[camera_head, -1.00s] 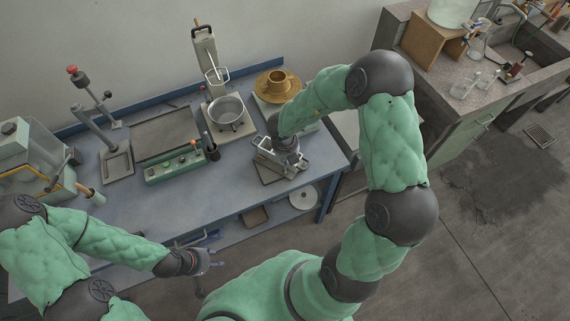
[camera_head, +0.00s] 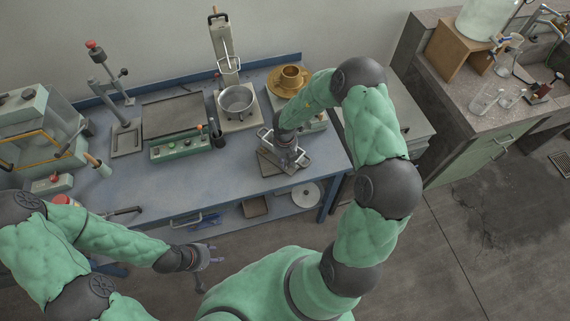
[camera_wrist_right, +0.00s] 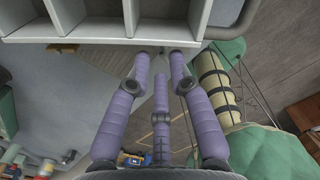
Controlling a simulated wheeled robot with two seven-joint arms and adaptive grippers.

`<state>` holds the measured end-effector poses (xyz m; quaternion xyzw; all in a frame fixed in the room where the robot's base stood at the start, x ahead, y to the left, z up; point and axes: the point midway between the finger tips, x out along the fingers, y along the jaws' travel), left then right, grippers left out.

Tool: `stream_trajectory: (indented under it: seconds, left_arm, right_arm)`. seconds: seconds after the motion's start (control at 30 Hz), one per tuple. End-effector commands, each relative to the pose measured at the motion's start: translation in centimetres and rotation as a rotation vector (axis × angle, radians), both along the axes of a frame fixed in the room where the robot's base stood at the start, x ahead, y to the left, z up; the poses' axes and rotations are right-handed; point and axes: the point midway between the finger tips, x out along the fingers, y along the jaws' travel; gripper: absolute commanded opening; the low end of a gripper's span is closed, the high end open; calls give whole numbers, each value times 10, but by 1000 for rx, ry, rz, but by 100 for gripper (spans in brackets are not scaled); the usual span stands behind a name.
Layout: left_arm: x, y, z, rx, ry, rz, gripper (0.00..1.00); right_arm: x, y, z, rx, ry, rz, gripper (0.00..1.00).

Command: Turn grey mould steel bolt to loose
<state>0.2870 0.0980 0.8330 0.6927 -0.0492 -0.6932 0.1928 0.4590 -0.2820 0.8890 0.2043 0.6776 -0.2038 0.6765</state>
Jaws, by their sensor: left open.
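The grey mould (camera_head: 270,162) stands at the right end of the blue bench. It is small and partly covered by my right arm in the head view. In the right wrist view its grey walls and square compartments (camera_wrist_right: 97,12) fill the top. My right gripper (camera_head: 287,157) is at the mould. In the wrist view its three purple fingers (camera_wrist_right: 158,60) point at the mould's near edge, apart, with nothing seen between them. I cannot make out the steel bolt in either view. My left gripper (camera_head: 212,255) is open and empty, low in front of the bench.
The bench's front strip is mostly clear. A stone sink counter (camera_head: 470,85) is at right.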

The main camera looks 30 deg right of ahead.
Motion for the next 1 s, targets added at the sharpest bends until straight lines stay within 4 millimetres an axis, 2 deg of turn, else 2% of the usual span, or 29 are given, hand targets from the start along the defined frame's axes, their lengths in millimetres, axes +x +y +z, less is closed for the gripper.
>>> stream_trajectory:
  seconds: [0.03, 0.2, 0.57, 0.67, 1.0]
  left_arm:
    - [0, 0, -3, 0, 0, 0, 42]
    - [0, 0, -6, 0, 0, 0, 42]
    - [0, 0, -6, 0, 0, 0, 42]
    - [0, 0, -6, 0, 0, 0, 42]
    - [0, 0, -2, 0, 0, 0, 42]
  right_arm:
    - [0, 0, -9, 1, 1, 1, 22]
    - [0, 0, -23, 0, -1, 1, 22]
    - [0, 0, -27, 0, -1, 1, 22]
    - [0, 0, -27, 0, -1, 1, 0]
    - [0, 0, -26, -1, -1, 15, 0]
